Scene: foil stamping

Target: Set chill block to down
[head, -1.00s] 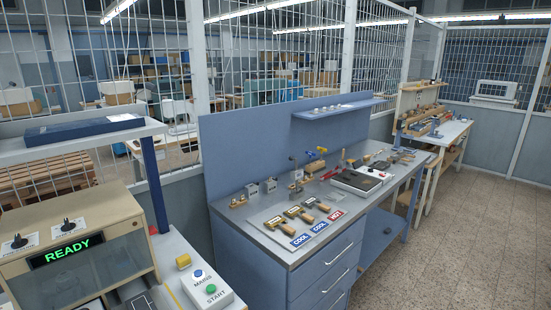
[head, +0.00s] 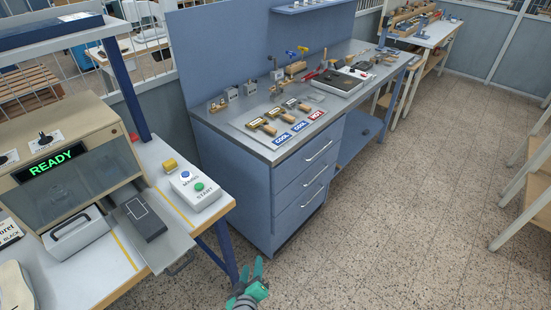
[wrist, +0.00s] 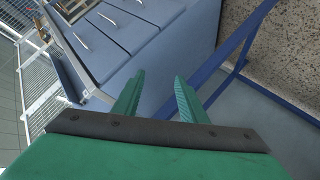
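No label in view names the chill block, and I cannot tell for certain which object it is. On the bench by the beige machine (head: 90,128), whose display reads READY, a dark flat plate (head: 142,218) sticks out in front. A grey block with a handle (head: 75,236) stands beside it. On the blue bench lie several wooden-handled tools (head: 262,126) with COOL and HOT labels (head: 300,127). My gripper (head: 251,268) is low over the floor in front of the benches, and empty. In the wrist view my gripper (wrist: 160,78) shows two green fingers apart.
A control box (head: 195,188) with MAINS and START buttons stands right of the machine. A blue drawer cabinet (head: 290,180) stands under the second bench. A dark-topped white tray (head: 340,82) lies further along it. Shelf legs (head: 520,215) stand at the right; the floor (head: 400,220) between is clear.

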